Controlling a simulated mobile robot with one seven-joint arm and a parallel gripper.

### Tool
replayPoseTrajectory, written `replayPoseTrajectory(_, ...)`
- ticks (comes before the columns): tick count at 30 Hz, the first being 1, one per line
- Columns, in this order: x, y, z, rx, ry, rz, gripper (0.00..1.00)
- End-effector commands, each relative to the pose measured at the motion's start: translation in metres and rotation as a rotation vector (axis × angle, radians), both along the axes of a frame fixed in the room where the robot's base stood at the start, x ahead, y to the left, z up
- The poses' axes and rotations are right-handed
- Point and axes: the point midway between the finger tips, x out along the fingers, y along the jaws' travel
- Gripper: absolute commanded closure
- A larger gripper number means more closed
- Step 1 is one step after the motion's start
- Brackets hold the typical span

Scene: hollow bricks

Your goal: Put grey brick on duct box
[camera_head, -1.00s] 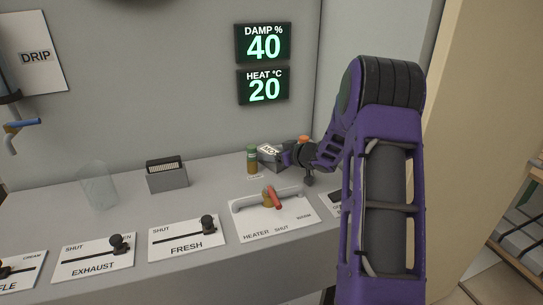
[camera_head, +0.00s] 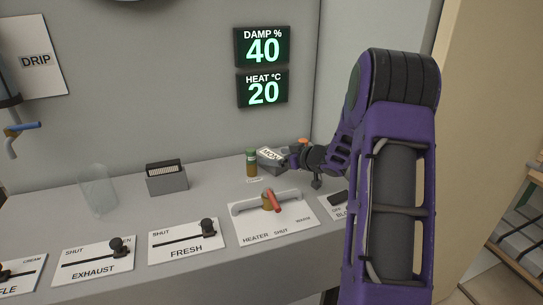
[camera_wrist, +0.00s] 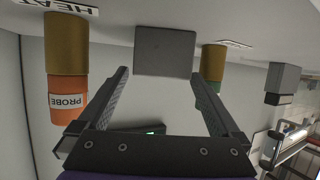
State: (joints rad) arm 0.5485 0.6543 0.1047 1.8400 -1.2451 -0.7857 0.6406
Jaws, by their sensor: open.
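A plain grey block, which I take as the grey brick (camera_wrist: 165,50), stands on the counter just ahead of my gripper (camera_wrist: 160,75) in the wrist view. It lines up with the gap between the two open fingers; I cannot tell whether the tips reach around it. No part is labelled as the duct box; a grey box with a black slotted top (camera_head: 167,180) stands left on the counter.
A green-capped jar (camera_head: 251,164) stands beside the brick, and an orange-topped probe jar (camera_wrist: 68,100) is on its other side. A clear glass (camera_head: 98,190) stands at the left. Sliders and a red-handled heater lever (camera_head: 271,201) line the front. The counter between jar and slotted box is clear.

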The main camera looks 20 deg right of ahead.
Motion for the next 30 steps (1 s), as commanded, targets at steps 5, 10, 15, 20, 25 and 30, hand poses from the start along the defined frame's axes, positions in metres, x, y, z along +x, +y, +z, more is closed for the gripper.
replayPoseTrajectory(5,-0.035,-0.015,0.018,-0.001,0.000,-0.002,0.00)
replayPoseTrajectory(10,-0.060,-0.025,0.029,-0.002,-0.001,-0.001,0.00)
replayPoseTrajectory(15,-0.073,-0.030,0.034,-0.001,0.000,0.000,0.00)
replayPoseTrajectory(20,-0.076,-0.030,0.034,-0.001,0.000,0.001,0.00)
replayPoseTrajectory(25,-0.075,-0.030,0.034,-0.001,0.000,0.001,0.00)
replayPoseTrajectory(30,-0.075,-0.030,0.034,-0.001,0.000,0.001,0.00)
